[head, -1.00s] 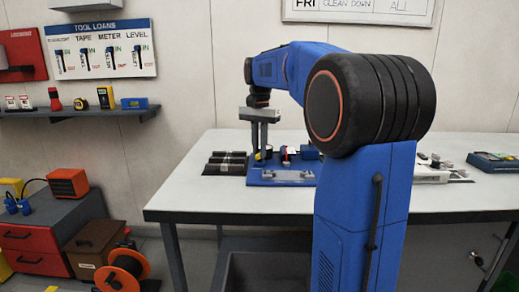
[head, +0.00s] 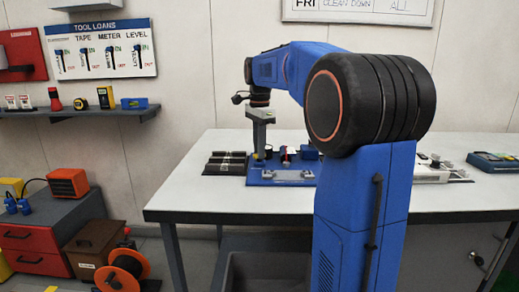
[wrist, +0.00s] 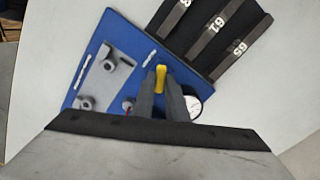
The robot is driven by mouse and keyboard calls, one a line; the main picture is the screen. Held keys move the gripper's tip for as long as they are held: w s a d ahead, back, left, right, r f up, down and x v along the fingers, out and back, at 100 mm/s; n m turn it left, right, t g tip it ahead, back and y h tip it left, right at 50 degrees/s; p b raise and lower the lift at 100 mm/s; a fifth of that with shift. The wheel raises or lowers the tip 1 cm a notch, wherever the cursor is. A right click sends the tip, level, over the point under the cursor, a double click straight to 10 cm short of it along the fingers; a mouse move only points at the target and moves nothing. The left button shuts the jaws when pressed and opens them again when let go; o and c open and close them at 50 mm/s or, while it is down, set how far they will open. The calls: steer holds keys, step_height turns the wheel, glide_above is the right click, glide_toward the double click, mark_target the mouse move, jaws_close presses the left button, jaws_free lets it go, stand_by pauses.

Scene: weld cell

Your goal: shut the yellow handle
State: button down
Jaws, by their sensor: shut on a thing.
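The yellow handle (wrist: 160,76) shows in the wrist view between the tips of my gripper (wrist: 159,84), on the blue base plate (wrist: 118,40). My gripper is shut on it, and the fingers hide part of the handle and what lies under it. In the head view my gripper (head: 260,150) points straight down at the left end of the blue plate (head: 262,181). The handle is too small and covered to make out there. A round white dial (wrist: 194,106) sits just right of the fingers, partly hidden.
A grey bracket (wrist: 105,77) with round posts stands on the plate. A black rack (wrist: 207,32) with numbered slots lies beside it. The white table's (head: 190,203) front left is clear.

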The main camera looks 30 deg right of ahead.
steer(key=m, duration=0.5)
steer(key=shift+m, duration=0.3)
stand_by(0.4)
steer(key=c, duration=1.8)
jaws_free()
steer(key=shift+o, duration=0.2)
steer(key=shift+r, duration=0.1)
step_height(320, 180, up, 17)
steer(key=shift+r, duration=0.1)
